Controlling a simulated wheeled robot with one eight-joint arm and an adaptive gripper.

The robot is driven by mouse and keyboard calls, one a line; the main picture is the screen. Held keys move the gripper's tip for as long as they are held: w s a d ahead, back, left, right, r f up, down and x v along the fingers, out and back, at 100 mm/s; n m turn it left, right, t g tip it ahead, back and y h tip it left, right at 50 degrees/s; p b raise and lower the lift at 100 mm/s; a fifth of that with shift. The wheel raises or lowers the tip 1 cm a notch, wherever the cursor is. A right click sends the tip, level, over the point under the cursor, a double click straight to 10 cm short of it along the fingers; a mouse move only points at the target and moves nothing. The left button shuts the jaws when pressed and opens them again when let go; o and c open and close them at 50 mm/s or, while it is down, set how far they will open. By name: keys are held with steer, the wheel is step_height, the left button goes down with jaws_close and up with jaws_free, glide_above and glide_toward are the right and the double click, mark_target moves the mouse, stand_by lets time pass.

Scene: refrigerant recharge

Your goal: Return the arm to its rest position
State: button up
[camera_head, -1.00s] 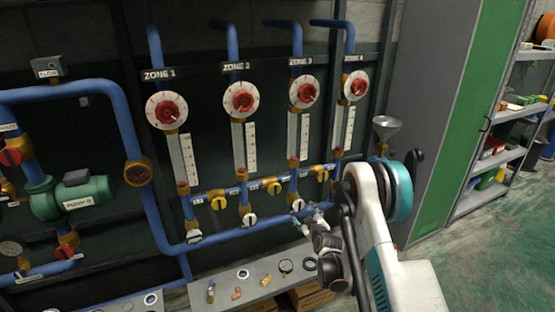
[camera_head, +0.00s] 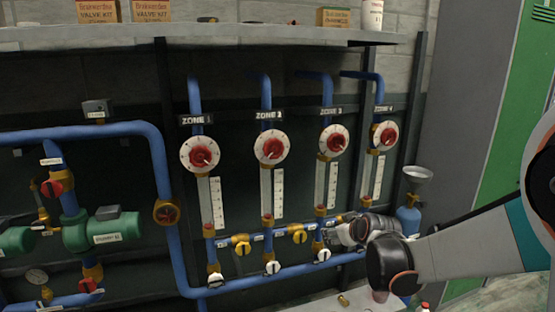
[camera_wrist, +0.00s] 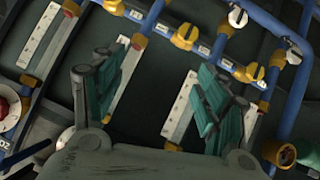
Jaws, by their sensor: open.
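My arm (camera_head: 470,246) reaches in from the right edge in the head view. My gripper (camera_head: 338,234) is at its left end, in front of the lower pipes below the zone 3 and zone 4 gauges. In the wrist view my gripper (camera_wrist: 158,95) has its two green-padded fingers spread wide, with nothing between them. The pipes and yellow valves show beyond the fingers. Whether a finger touches a pipe, I cannot tell.
Blue pipes carry red-knobbed gauges, such as the zone 1 gauge (camera_head: 200,153). A blue bottle (camera_head: 408,220) with a funnel (camera_head: 417,174) stands close above my wrist. A shelf (camera_head: 200,36) with boxes runs above. A green pump (camera_head: 105,232) is at left.

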steer(key=s+r+m+g, duration=0.2)
steer(key=s, duration=1.6)
steer(key=s+d+r+m+g+h, duration=0.1)
steer(key=s+m+g, duration=0.1)
steer(key=s, duration=1.6)
steer(key=shift+r+m, duration=0.4)
steer(key=shift+m, duration=0.1)
